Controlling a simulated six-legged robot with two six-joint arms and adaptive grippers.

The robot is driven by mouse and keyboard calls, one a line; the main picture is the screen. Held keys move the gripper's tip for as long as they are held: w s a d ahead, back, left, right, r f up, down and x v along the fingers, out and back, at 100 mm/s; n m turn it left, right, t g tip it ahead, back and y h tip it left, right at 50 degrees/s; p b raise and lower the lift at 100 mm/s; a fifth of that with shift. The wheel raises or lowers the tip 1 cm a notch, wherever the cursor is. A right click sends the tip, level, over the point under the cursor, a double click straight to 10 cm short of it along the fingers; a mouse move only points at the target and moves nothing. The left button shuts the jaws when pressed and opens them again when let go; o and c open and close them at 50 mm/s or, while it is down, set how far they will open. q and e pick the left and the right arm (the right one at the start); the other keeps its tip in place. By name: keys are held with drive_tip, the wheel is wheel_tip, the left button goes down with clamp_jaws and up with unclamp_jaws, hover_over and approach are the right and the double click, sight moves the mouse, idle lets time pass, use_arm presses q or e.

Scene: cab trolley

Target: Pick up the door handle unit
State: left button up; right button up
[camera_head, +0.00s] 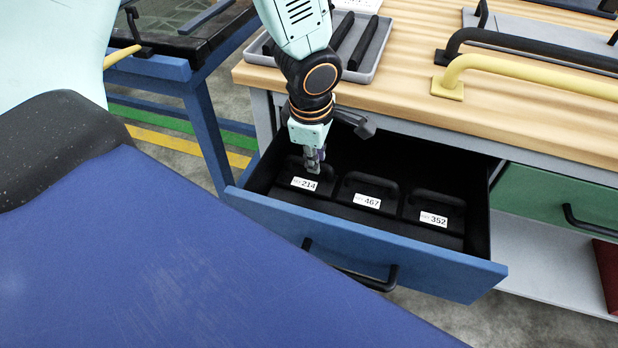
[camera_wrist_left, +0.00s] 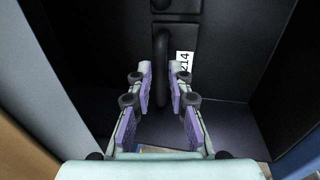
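Black door handle units lie in a row inside the open drawer in the head view. The one labelled 214 (camera_head: 318,193) is at the left, with 467 (camera_head: 352,198) in the middle and 352 (camera_head: 420,218) at the right. My left gripper (camera_head: 314,163) points down at the 214 unit. In the left wrist view the fingers of my left gripper (camera_wrist_left: 160,72) are apart, one on each side of the black handle bar of the 214 unit (camera_wrist_left: 161,45). I cannot tell whether they touch the bar. My right gripper is not in view.
The blue-fronted drawer (camera_head: 360,240) has dark walls close around the units. Above it is a wooden worktop (camera_head: 400,95) with a grey tray (camera_head: 373,62), a yellow grab bar (camera_head: 530,75) and a black bar (camera_head: 530,45). A closed green drawer (camera_head: 550,195) is at the right.

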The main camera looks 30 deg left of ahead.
sight(307, 173)
use_arm(q)
wheel_tip(307, 173, down, 3)
drive_tip(key=shift+w+r+b, duration=0.1)
drive_tip(key=shift+r+b, duration=0.05)
drive_tip(key=shift+b, duration=0.35)
drive_tip(key=shift+w+a+f, duration=0.15)
drive_tip(key=shift+f, duration=0.15)
drive_tip(key=shift+r, duration=0.1)
clamp_jaws()
